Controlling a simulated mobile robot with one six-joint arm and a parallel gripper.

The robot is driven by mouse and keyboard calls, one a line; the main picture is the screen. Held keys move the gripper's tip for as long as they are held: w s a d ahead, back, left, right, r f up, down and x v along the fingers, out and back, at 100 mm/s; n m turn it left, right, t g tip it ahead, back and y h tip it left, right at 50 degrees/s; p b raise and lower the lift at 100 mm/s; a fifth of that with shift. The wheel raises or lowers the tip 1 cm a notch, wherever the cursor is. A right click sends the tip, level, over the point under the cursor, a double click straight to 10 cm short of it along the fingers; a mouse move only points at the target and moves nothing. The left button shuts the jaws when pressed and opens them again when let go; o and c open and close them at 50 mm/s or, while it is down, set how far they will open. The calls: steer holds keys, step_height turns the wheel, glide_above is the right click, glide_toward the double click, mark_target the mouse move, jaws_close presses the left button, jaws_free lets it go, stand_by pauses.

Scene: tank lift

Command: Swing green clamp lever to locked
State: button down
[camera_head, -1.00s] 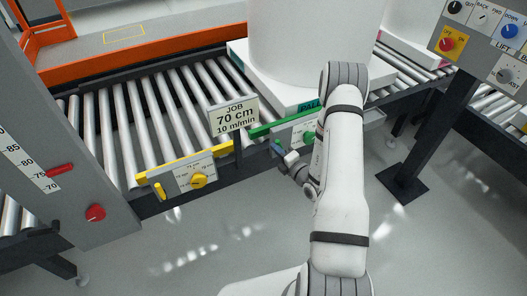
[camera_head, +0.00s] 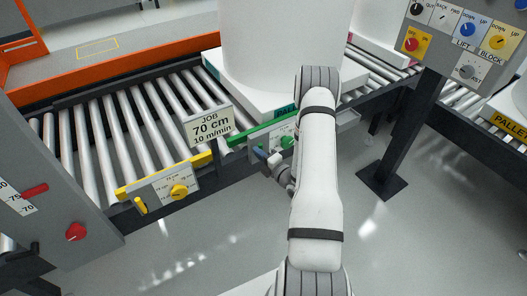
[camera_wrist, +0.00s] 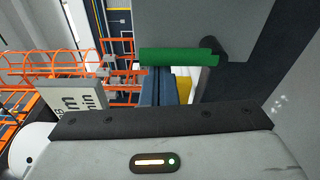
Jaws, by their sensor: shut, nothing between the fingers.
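The green clamp lever (camera_wrist: 178,57) is a green bar lying level across the upper middle of the wrist view, with a dark pivot at its right end. In the head view it is a small green piece (camera_head: 254,148) by the front panel under the green rail (camera_head: 262,130), partly hidden by my gripper. My gripper (camera_head: 262,155) is shut and empty, with blue fingers. In the wrist view the fingertips (camera_wrist: 163,73) reach up to the lever's lower edge near its middle. I cannot tell whether they touch it.
A yellow rail (camera_head: 165,176) with a yellow knob (camera_head: 180,191) is on the left. A job sign (camera_head: 208,125) stands close left of my gripper. A white tank (camera_head: 280,45) stands on a pallet on the rollers. A control panel (camera_head: 465,42) stands right. The floor in front is clear.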

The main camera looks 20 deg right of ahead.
steer(key=s+a+p, duration=0.1)
steer(key=s, duration=0.8)
steer(key=shift+s+a, duration=0.2)
steer(key=shift+p, duration=0.3)
